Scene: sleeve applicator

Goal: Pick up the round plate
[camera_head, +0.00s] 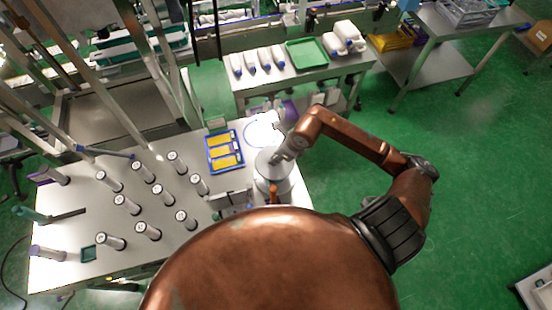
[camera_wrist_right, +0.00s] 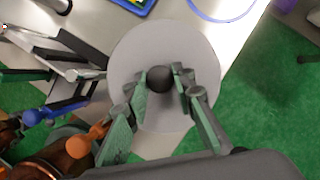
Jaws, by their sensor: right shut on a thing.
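The round plate (camera_wrist_right: 166,40) is a flat grey disc with a black ball knob (camera_wrist_right: 159,79) at its middle. My right gripper (camera_wrist_right: 160,84) is over it, with its green-padded fingers shut on the knob from both sides. In the head view the plate (camera_head: 264,163) shows in part at the right end of the near table, with my right gripper (camera_head: 277,157) at it. I cannot tell whether it rests on something or hangs clear. A grey jointed part (camera_head: 230,201) left of it may be my left gripper; its jaw state is unclear.
Several upright white-and-grey cylinders (camera_head: 127,204) stand on the table's left and middle. A blue tray (camera_head: 211,157) with yellow contents lies behind and left of the plate. A blue ring (camera_head: 247,138) lies nearby. Open green floor (camera_head: 460,190) is to the right.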

